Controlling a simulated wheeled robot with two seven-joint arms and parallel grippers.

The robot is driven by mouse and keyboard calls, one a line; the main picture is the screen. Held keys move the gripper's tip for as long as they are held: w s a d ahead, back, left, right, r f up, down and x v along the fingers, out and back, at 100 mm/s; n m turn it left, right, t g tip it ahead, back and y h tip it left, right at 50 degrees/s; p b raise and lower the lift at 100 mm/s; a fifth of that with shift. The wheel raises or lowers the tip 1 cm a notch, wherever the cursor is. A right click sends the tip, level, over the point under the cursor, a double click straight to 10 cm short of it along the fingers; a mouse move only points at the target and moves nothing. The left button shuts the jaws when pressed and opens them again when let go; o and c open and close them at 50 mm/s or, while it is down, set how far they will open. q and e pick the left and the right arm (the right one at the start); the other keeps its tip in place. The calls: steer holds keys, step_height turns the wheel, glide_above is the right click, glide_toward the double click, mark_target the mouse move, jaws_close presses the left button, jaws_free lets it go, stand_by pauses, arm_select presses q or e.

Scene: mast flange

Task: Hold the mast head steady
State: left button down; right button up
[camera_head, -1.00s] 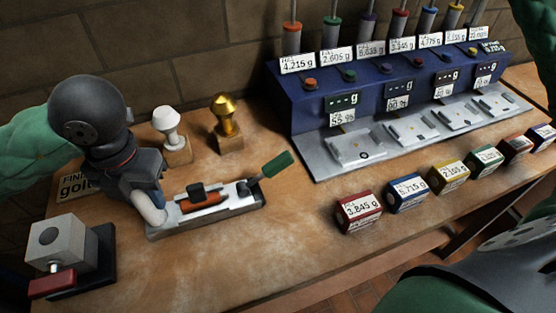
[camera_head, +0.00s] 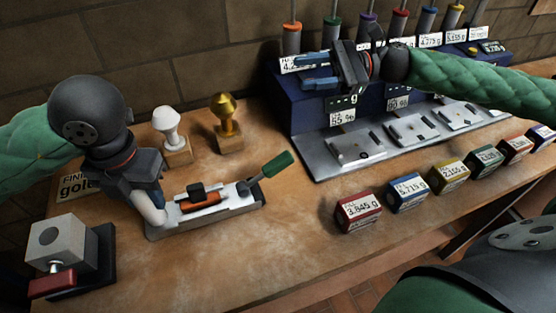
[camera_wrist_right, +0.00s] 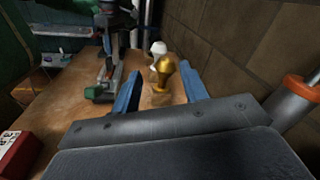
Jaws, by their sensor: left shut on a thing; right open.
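No part is plainly marked as the mast head. My left gripper (camera_head: 148,192) is shut on a white rounded piece (camera_head: 152,212) at the left end of a grey metal fixture (camera_head: 230,207). The fixture carries an orange and black part (camera_head: 203,201) and a green-handled lever (camera_head: 272,169). The gripper body hides the top of the white piece. My right gripper (camera_head: 312,71) is open and empty, raised in front of the blue dispenser unit. In the right wrist view its blue fingers (camera_wrist_right: 160,84) stand apart, with the gold knob (camera_wrist_right: 163,68) in the background between them.
A white knob (camera_head: 166,122) and the gold knob stand on wooden blocks by the wall. A grey block on a black stand (camera_head: 66,245) is front left. The blue dispenser unit (camera_head: 296,107) and several labelled boxes (camera_head: 357,211) fill the right. The front middle table is clear.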

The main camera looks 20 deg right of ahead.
mark_target(270, 164)
steer(key=s+f+m+g, duration=0.1)
steer(key=s+f, duration=0.2)
steer(key=s, duration=0.1)
steer(key=s+f, duration=0.4)
steer(key=s+f+m+g, duration=0.1)
steer(key=s+f, duration=0.2)
steer(key=shift+s+f+m+g, duration=0.3)
steer(key=shift+s, duration=0.1)
steer(key=shift+a, duration=5.85)
jaws_close()
